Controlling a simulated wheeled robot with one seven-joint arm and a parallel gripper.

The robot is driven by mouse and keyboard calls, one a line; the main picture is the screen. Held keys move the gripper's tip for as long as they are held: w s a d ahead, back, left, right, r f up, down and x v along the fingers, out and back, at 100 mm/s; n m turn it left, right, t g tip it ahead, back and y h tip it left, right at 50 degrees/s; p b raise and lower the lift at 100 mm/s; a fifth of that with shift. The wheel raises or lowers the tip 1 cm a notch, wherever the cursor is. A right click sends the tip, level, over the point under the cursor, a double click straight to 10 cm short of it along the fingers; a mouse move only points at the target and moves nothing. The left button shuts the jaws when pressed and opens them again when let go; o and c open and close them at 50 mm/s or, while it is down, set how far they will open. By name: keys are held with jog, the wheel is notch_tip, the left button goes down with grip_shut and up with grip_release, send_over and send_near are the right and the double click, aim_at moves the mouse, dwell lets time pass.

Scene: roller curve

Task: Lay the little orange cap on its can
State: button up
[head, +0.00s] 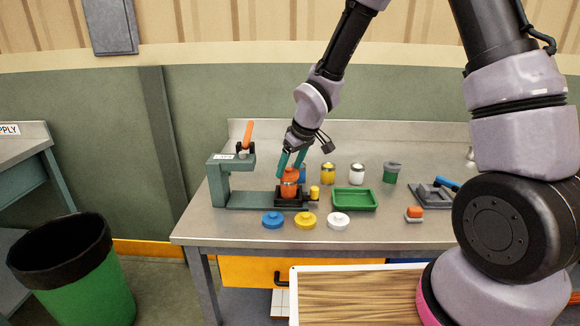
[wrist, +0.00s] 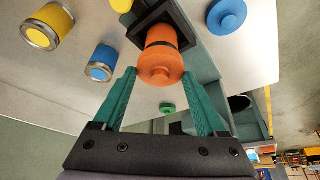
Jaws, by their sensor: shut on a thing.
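The little orange cap (head: 291,173) is between the teal fingertips of my gripper (head: 291,162), which is shut on it. It is right above the orange can (head: 288,189), which stands upright in a black square holder (head: 303,202). In the wrist view the cap (wrist: 160,72) with its round knob lies between the fingertips (wrist: 160,75) and hides much of the can (wrist: 160,36). A dark band shows between cap and can. I cannot tell whether the cap touches the can's rim.
The holder is on a green press (head: 220,185) with an orange lever. Blue (head: 273,220), yellow (head: 305,220) and white (head: 338,220) caps lie in front. A green tray (head: 355,200) is to the right. Yellow (head: 327,174) and white (head: 357,175) cans stand behind.

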jog(key=shift+f, duration=0.5)
dwell(1.2)
jog(key=o, duration=1.2)
jog(key=shift+o, duration=0.2)
jog(key=shift+r, duration=0.15)
jog(key=shift+r, duration=3.4)
